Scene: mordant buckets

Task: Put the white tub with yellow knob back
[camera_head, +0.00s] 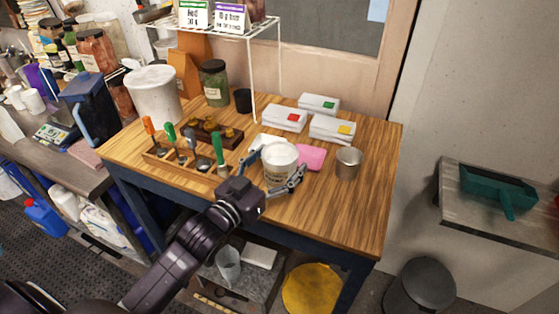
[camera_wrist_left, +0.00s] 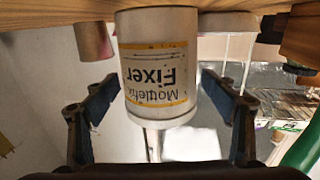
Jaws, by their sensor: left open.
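Of three flat white tubs at the table's back right, the one with a yellow knob (camera_head: 332,128) is nearest to the front. The one with a red knob (camera_head: 284,119) is left of it, and the one with a green knob (camera_head: 318,104) is behind. My left gripper (camera_head: 281,165) is open, with its fingers either side of a round white Fixer tub (camera_head: 279,154). In the left wrist view the Fixer tub (camera_wrist_left: 157,100) appears upside down between the open fingers (camera_wrist_left: 160,82). My right gripper is out of view.
A metal cup (camera_head: 348,163) and a pink pad (camera_head: 311,157) lie right of the Fixer tub. A wooden tool rack (camera_head: 182,165) stands left. A white wire shelf (camera_head: 253,70) rises behind. The table's front right (camera_head: 335,215) is clear.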

